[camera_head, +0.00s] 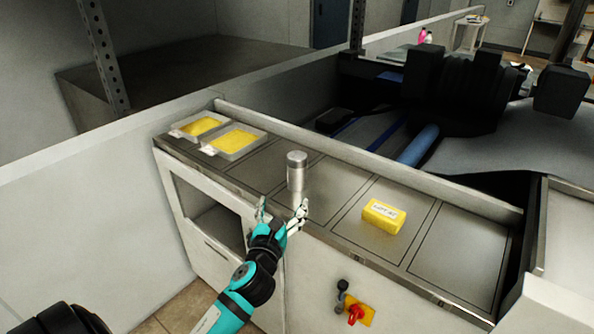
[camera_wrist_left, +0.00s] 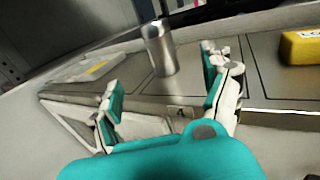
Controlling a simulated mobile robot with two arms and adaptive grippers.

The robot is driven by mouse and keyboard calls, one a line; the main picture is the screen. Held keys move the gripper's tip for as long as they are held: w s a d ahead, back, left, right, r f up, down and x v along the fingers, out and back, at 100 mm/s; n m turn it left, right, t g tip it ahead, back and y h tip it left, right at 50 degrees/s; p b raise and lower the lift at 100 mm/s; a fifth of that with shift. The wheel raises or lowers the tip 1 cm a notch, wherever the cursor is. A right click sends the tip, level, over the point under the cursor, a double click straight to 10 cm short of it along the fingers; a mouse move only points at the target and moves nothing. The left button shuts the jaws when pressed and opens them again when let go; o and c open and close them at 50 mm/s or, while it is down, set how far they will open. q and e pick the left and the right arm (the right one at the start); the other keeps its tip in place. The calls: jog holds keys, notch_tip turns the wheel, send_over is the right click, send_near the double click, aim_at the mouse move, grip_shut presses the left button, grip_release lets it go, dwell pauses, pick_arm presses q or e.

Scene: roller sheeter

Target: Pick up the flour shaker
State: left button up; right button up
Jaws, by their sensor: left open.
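The flour shaker (camera_head: 296,172) is a silver metal cylinder standing upright on the steel counter, near its middle. It also shows in the left wrist view (camera_wrist_left: 159,50), upright and beyond the fingertips, roughly between them. My left gripper (camera_head: 281,207) is open and empty at the counter's front edge, just in front of the shaker and apart from it. In the left wrist view my left gripper's two fingers (camera_wrist_left: 168,88) are spread wide. My right gripper is not seen in either view.
A yellow labelled block (camera_head: 383,217) lies on the counter right of the shaker. Two trays with yellow contents (camera_head: 235,141) sit at the counter's left end. A raised ledge (camera_head: 355,157) runs along the back. A red knob (camera_head: 356,313) is on the front panel.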

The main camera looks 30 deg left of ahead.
aim_at(295, 174)
pick_arm(q)
jog(key=p+x, duration=0.1)
jog(key=x, duration=0.9)
jog(key=shift+w+f, duration=0.1)
jog(key=shift+w, duration=0.1)
jog(key=shift+p+x, duration=0.35)
jog(key=shift+x, duration=0.45)
jog(key=x, duration=0.3)
jog(key=shift+w+a+r+p, duration=0.2)
jog(key=shift+p, duration=0.1)
jog(key=shift+w+a, duration=0.15)
jog(key=shift+w, duration=0.35)
jog(key=shift+c, duration=0.4)
jog(key=c, duration=1.3)
